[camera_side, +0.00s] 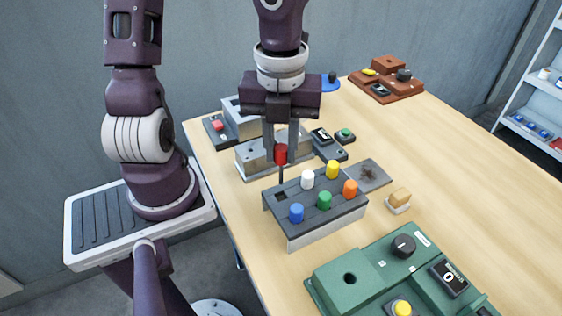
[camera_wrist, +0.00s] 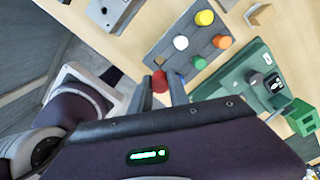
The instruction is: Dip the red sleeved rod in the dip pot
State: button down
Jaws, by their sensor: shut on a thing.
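My gripper (camera_side: 281,156) is shut on the red sleeved rod (camera_side: 281,154), which is upright with its dark shaft hanging below the fingers. The rod is at the back left of the grey rack (camera_side: 325,222), over or at an empty hole; I cannot tell whether its tip is clear of the hole. In the wrist view the red sleeve (camera_wrist: 160,82) shows between the fingertips beside the rack (camera_wrist: 165,53). A green station (camera_side: 335,270) with a round hole, knob, display and yellow button stands at the front right. I cannot tell for sure which station is the dip pot.
The rack holds several other rods with white, yellow, orange, green and blue sleeves. A grey metal station (camera_side: 253,158) stands behind my gripper. A dark stained plate (camera_side: 372,182) and a tan block (camera_side: 400,196) lie right of the rack. A brown station (camera_side: 400,92) is far back; the right table is clear.

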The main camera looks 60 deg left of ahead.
jog(key=shift+r, duration=0.25)
jog(key=shift+w, duration=0.3)
jog(key=w+a+r+n, duration=0.2)
jog(key=w+a+n, duration=0.4)
jog(key=w+a, duration=0.6)
jog(key=w+a+n, duration=0.3)
jog(key=w+a, duration=0.1)
jog(key=a, duration=0.5)
jog(key=w+a+n, duration=0.3)
jog(key=w+a, duration=0.1)
jog(key=a, duration=0.5)
notch_tip(320, 180, down, 11)
jog(key=shift+r, duration=0.15)
